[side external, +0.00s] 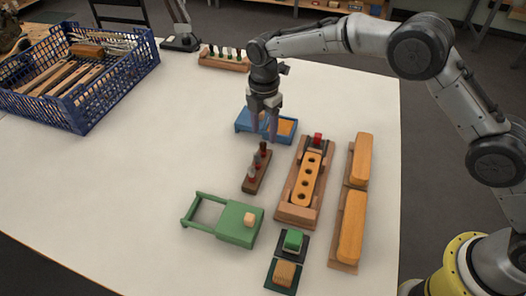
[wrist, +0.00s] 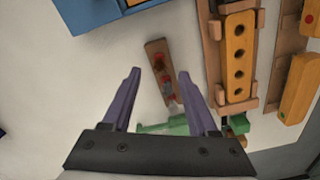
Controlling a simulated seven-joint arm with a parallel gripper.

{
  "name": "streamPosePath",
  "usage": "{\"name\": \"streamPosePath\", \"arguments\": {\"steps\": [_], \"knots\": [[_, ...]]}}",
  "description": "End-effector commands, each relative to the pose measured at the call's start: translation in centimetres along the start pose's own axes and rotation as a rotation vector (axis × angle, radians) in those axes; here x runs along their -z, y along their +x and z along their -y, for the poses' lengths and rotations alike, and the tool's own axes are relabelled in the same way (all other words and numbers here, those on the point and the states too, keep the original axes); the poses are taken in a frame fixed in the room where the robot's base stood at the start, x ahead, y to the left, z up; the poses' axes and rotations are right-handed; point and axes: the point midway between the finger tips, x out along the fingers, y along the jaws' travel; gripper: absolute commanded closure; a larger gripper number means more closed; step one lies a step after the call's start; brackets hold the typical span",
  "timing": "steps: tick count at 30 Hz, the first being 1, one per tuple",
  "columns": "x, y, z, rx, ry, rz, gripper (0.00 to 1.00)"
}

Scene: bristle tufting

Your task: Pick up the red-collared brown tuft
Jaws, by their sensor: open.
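A small brown rack (side external: 256,184) stands on the white table with several short tufts upright in it. The far tuft (side external: 263,148) looks dark brown with reddish tones; the nearer ones show red and paler parts. Collars are too small to tell apart clearly. My gripper (side external: 264,133) is open and empty, its purple fingers pointing down above the table near the rack's far end. In the wrist view, the rack (wrist: 153,47) lies beyond and between the open fingertips (wrist: 159,74), with red spots on its tufts. No finger visibly touches a tuft.
A blue tray (side external: 287,128) sits behind my fingers. A wooden holder with a holed orange block (side external: 305,180) stands right of the rack, with long orange brush blocks (side external: 352,225) farther right. A green stand (side external: 236,224) is in front. A blue crate (side external: 75,95) is far left; mid-left table is clear.

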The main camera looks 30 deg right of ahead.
Motion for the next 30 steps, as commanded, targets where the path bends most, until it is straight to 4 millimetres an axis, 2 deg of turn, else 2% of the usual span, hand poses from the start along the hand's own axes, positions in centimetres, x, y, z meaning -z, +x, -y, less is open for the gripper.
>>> {"name": "streamPosePath", "arguments": {"steps": [2, 8, 15, 18, 26, 27, 30], "knots": [[0.0, 1.0, 0.0, 0.001, 0.0, 0.0, 0.41], [0.0, 2.2, 0.0, 0.001, 0.0, 0.0, 0.41], [0.3, 5.5, 0.0, 0.002, 0.001, 0.0, 0.41], [0.3, 6.4, -0.1, 0.0, 0.001, 0.0, 0.41], [0.3, 6.7, -0.1, -0.001, 0.001, 0.0, 0.41], [0.3, 6.7, -0.1, -0.001, 0.001, 0.0, 0.42], [0.3, 6.7, -0.1, -0.001, 0.001, 0.0, 0.6]]}}
